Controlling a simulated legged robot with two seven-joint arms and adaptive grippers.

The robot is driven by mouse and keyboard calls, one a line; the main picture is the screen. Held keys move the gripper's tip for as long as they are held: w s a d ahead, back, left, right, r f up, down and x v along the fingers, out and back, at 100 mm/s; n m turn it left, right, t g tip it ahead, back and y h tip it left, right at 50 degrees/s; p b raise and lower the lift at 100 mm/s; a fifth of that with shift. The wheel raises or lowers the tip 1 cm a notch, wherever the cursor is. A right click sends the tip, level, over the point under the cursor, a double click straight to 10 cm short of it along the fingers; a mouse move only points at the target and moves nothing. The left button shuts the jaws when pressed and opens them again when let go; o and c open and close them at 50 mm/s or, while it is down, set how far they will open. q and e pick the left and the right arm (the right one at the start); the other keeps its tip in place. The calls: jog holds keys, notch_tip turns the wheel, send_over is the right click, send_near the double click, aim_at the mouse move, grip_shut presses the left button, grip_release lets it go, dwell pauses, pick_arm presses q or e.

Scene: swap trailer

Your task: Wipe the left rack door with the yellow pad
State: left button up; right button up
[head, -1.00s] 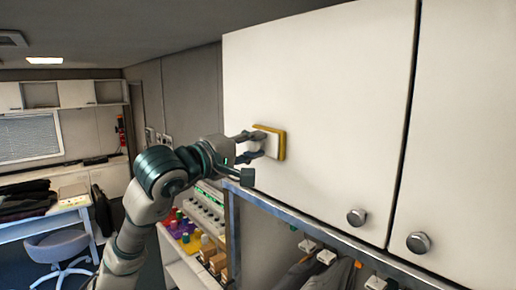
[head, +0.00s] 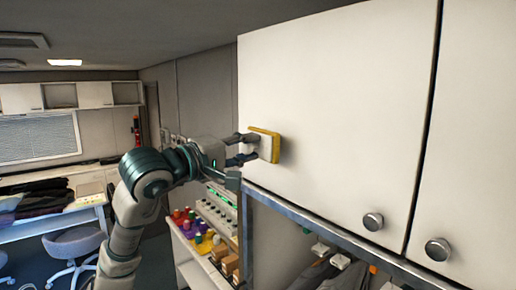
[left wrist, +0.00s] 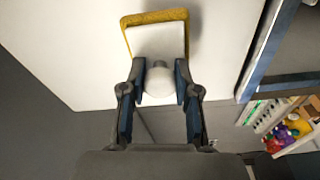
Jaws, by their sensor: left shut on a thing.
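The left rack door (head: 335,110) is a large white panel with a round metal knob (head: 373,221) near its lower right corner. The yellow pad (head: 267,145) has a white backing block and stands at the door's left part, its yellow face toward the door. My left gripper (head: 245,149) is shut on the pad's white round grip, which shows between the fingers in the left wrist view (left wrist: 160,82). The pad appears against the door or very close to it; contact is hidden. My right gripper is not in view.
A second white door (head: 475,130) with a knob (head: 438,249) is to the right. A metal frame rail (head: 310,225) runs below the doors, with hanging clothes under it. A shelf with colourful bottles (head: 190,222) stands lower left. A stool (head: 73,243) and desk are farther left.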

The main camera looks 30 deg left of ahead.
pick_arm(q)
jog(key=shift+v, duration=1)
jog(key=shift+w+a, duration=0.1)
jog(key=shift+a, duration=0.05)
jog(key=shift+w, duration=0.1)
jog(key=shift+v, duration=1.6)
jog(key=shift+a, duration=0.15)
jog(key=shift+w, duration=0.2)
